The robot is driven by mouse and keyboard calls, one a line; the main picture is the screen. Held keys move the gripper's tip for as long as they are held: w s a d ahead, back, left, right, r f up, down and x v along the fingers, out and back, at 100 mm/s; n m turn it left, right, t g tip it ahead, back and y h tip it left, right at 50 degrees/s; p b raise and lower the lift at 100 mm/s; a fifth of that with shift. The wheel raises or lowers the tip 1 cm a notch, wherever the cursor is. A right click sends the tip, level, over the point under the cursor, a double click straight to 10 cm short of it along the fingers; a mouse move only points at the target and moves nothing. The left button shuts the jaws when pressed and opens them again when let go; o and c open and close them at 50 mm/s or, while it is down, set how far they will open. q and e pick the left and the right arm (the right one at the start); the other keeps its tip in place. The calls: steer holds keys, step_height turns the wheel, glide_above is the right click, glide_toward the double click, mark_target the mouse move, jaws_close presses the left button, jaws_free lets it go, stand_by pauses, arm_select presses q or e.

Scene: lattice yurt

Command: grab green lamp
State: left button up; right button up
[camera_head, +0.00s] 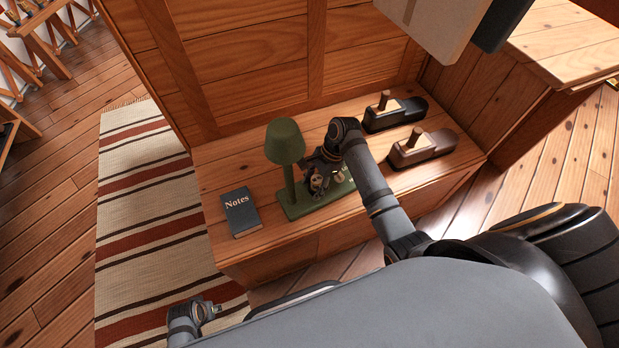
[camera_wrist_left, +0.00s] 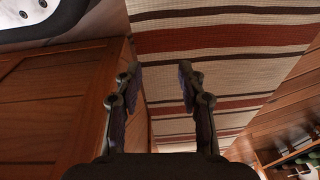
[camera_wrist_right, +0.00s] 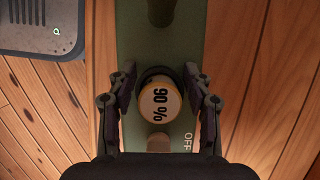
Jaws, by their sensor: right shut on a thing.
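The green lamp (camera_head: 285,143) stands upright on a low wooden bench. It has a green shade, a post and a long flat green base (camera_head: 300,208). In the right wrist view the base (camera_wrist_right: 133,60) carries a round cream knob (camera_wrist_right: 160,100) reading "90 %", beside an "OFF" marking. My right gripper (camera_head: 318,180) is over the base, its fingers on both sides of this knob and closed on it; it also shows in the right wrist view (camera_wrist_right: 160,82). My left gripper (camera_head: 208,312) is low over the rug, away from the lamp; in the left wrist view (camera_wrist_left: 161,78) it is open and empty.
A dark "Notes" book (camera_head: 240,212) lies left of the lamp on the bench (camera_head: 215,165). A black hand plane (camera_head: 396,114) and a brown one (camera_head: 424,147) sit to the right. A wooden panel stands behind. A striped rug (camera_head: 150,220) covers the floor at left.

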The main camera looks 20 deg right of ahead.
steer(key=c, duration=0.7)
jaws_close()
steer(key=shift+r, duration=0.1)
